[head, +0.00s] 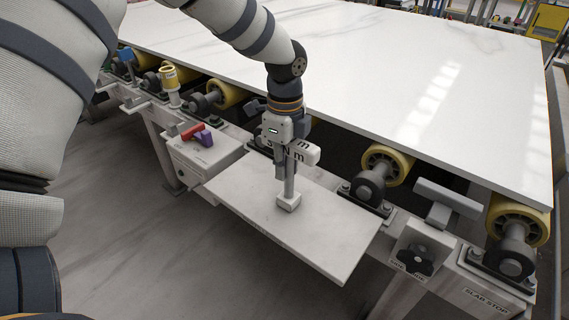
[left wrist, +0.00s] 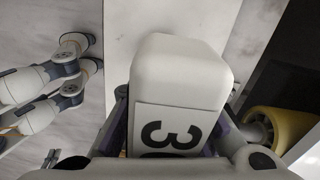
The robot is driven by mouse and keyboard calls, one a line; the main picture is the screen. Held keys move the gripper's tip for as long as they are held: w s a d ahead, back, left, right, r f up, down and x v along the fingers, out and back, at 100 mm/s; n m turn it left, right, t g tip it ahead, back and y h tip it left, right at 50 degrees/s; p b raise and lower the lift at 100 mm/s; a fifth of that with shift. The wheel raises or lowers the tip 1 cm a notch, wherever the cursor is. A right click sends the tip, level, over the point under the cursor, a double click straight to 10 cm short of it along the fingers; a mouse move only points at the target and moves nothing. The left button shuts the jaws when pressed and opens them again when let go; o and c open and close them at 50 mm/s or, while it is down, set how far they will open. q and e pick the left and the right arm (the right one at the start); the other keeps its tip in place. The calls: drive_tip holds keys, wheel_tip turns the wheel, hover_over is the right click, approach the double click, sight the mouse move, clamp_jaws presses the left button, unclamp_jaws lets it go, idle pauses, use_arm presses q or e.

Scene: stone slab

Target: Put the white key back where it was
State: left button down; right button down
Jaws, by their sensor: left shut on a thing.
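The white key (head: 303,151) is a pale block-shaped handle with dark lettering, part of which reads "m". A grey shaft runs down from it to a small white block (head: 289,203) on the pale stone shelf (head: 325,230). I cannot tell whether that block is part of the key or a separate holder, or whether it touches the shelf. My left gripper (head: 282,155) points down and is shut on the key's handle. In the left wrist view the key (left wrist: 180,85) fills the middle, a dark "3" showing. My right gripper is in neither view.
A large white slab (head: 370,75) lies behind on yellow rollers (head: 388,163). Left of the shelf is a grey box (head: 205,155) with a red and a purple piece on top. A black knob (head: 413,260) and a grey T-shaped stop (head: 447,198) stand to the right.

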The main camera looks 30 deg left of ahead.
use_arm(q)
drive_tip(key=c, duration=1.5)
unclamp_jaws()
drive_tip(key=shift+f, duration=0.1)
wheel_tip(320, 180, up, 12)
drive_tip(key=shift+r, duration=0.2)
drive_tip(key=shift+f, duration=0.1)
